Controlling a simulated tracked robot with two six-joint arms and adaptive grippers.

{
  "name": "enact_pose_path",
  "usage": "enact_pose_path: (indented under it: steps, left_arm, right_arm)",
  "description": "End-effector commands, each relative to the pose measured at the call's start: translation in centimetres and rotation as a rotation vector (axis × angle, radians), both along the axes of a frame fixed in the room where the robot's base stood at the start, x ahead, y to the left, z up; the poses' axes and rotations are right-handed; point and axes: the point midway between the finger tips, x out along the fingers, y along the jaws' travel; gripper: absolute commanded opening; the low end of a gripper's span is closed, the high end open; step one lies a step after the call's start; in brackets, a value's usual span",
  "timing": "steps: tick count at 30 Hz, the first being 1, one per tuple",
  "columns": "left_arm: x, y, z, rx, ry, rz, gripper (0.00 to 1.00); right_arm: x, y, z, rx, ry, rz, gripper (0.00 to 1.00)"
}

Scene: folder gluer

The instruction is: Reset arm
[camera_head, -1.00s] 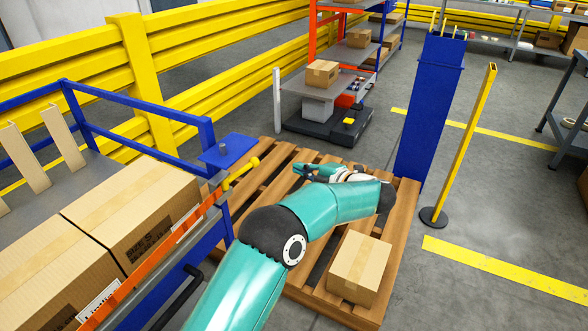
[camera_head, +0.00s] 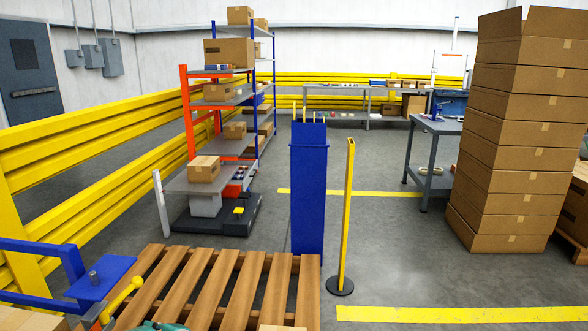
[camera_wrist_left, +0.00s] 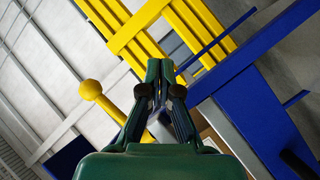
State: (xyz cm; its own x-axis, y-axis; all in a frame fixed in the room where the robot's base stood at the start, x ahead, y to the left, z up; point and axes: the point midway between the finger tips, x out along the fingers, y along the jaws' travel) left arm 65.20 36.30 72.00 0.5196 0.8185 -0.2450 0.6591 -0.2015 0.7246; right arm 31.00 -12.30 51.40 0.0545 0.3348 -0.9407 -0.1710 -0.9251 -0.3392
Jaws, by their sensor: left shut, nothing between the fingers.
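My left gripper (camera_wrist_left: 166,72) shows in the left wrist view with its dark green fingertips together and nothing visible between them. A lever with a yellow ball knob (camera_wrist_left: 90,89) is to the left of the fingers in that view; whether they touch cannot be told. In the head view only a small teal piece of my arm shows at the bottom edge, and the left gripper is out of that picture. The yellow lever (camera_head: 122,297) there is beside a blue plate (camera_head: 103,277) at lower left. My right gripper is in neither view.
A wooden pallet (camera_head: 205,290) lies ahead, a carton's edge at the bottom. A blue post (camera_head: 308,190) and a yellow pole (camera_head: 346,215) stand behind it. A tall stack of cartons (camera_head: 512,150) is at right. Yellow rails (camera_head: 90,165) run along the left. Floor at centre right is clear.

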Motion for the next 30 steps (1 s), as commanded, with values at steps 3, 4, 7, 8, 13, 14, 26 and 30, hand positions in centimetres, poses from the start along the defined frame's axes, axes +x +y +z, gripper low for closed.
enact_pose_path:
  steps: [3, 4, 7, 8, 13, 14, 26, 30]
  left_arm:
    - [-3.0, -2.4, -7.7, -0.037, 0.260, -0.300, 0.00]
    - [-4.1, -3.5, -9.5, -0.055, 0.322, -0.379, 0.00]
    - [-8.4, -7.5, -14.3, -0.122, 0.510, -0.625, 0.00]
    - [-9.9, -8.9, -15.5, -0.145, 0.562, -0.696, 0.00]
    - [-18.9, -15.7, -19.7, -0.264, 0.809, -1.054, 0.00]
    - [-20.5, -16.8, -20.0, -0.282, 0.844, -1.109, 0.00]
    - [-34.4, -24.1, -18.5, -0.424, 1.161, -1.643, 0.00]
    - [-34.3, -24.0, -15.3, -0.425, 1.158, -1.638, 0.00]
  right_arm:
    - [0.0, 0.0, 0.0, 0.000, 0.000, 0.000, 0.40]
    - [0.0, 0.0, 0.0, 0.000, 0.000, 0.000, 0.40]
    - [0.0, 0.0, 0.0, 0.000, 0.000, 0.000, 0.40]
    - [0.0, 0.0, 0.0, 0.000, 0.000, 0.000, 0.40]
    - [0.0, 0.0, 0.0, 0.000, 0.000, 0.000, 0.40]
    - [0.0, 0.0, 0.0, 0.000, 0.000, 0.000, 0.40]
    - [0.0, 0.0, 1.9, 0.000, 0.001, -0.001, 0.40]
    - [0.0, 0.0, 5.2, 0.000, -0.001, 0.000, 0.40]
